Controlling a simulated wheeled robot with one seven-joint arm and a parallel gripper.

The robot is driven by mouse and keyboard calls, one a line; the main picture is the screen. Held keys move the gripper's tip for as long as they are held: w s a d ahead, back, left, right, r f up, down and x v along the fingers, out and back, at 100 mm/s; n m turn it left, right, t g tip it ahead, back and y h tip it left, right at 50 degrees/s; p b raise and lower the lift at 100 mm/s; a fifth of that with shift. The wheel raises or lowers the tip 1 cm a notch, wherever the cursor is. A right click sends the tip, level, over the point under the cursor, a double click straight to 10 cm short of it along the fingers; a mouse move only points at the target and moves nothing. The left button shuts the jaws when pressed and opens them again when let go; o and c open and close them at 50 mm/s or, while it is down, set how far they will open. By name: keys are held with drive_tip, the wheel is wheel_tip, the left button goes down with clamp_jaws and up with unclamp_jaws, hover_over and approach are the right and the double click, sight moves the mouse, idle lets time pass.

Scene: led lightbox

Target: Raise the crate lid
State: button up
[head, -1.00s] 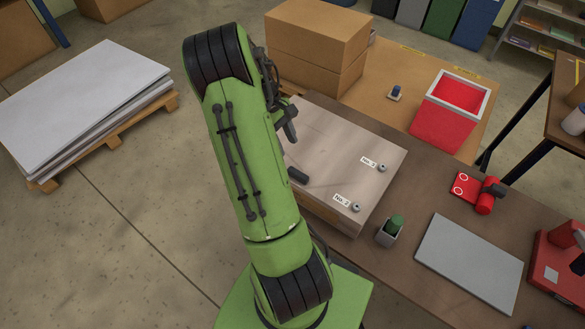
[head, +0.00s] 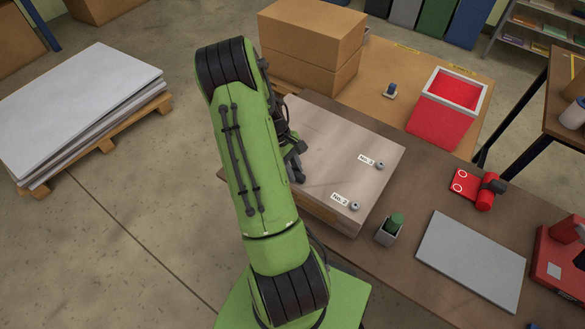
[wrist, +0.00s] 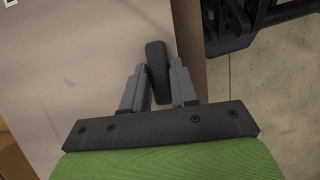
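The crate (head: 329,214) is a closed wooden box on the brown bench. Its pale lid (head: 335,145) lies flat and bears two small metal knobs with numbered labels along the right side. A dark bar handle (wrist: 157,72) sits near the lid's edge in the wrist view. My gripper (head: 296,164) is low over the lid's left side in the head view, where it hides most of the handle. In the wrist view my gripper (wrist: 159,85) is open, with one finger on each side of the handle. Contact with the handle is not clear.
Cardboard boxes (head: 312,45) stand behind the crate. A red bin (head: 440,124) is at the back right. A small grey holder with a green top (head: 390,229), a red device (head: 478,188) and a grey panel (head: 470,261) lie to the right.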

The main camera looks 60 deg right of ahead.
clamp_jaws()
